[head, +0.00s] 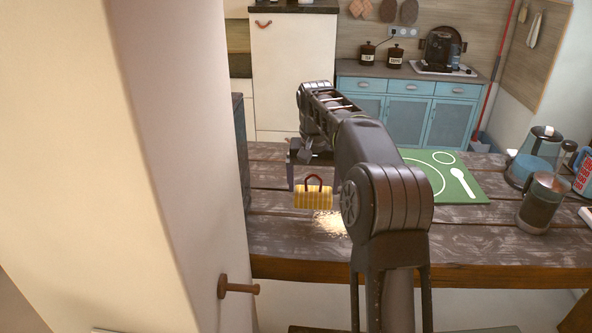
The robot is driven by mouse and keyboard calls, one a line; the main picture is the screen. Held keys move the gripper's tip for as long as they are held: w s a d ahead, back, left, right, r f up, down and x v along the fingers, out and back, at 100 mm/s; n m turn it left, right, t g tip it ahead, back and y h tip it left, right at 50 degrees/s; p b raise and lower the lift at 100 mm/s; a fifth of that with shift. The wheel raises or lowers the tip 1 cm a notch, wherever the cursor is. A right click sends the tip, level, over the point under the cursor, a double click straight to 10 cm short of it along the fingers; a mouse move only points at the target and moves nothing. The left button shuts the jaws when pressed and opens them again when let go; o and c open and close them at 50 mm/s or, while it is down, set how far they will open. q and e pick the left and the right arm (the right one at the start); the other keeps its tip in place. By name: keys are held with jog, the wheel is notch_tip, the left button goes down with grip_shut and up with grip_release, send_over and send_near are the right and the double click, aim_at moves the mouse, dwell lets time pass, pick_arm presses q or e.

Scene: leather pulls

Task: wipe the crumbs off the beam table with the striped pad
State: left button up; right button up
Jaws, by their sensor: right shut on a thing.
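The striped pad (313,200) is a yellow block with pale stripes and a dark red loop handle. My right gripper (314,177) is above it, shut on its handle. I cannot tell whether the pad touches the wood or hangs just over it. Pale yellowish crumbs (329,224) lie in a patch just in front of the pad, partly hidden by the pad and my right arm. The beam table (480,235) is dark, worn planks. My left gripper is out of view.
A green mat (470,187) with white dish and spoon outlines lies right of my arm. A pale wall (170,130) with a wooden peg (238,287) blocks the left.

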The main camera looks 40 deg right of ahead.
aim_at(314, 202)
jog(key=shift+s+r, duration=0.25)
jog(key=shift+s, duration=0.2)
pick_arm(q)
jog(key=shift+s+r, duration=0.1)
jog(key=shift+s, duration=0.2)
pick_arm(e)
jog(key=shift+w, duration=0.1)
jog(key=shift+f, duration=0.15)
jog(key=shift+f, duration=2.9)
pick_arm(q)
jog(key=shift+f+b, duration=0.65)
pick_arm(e)
jog(key=shift+f, duration=1)
jog(key=shift+s+d+r, duration=0.1)
jog(key=shift+s+d, duration=1)
jog(key=shift+d, duration=0.25)
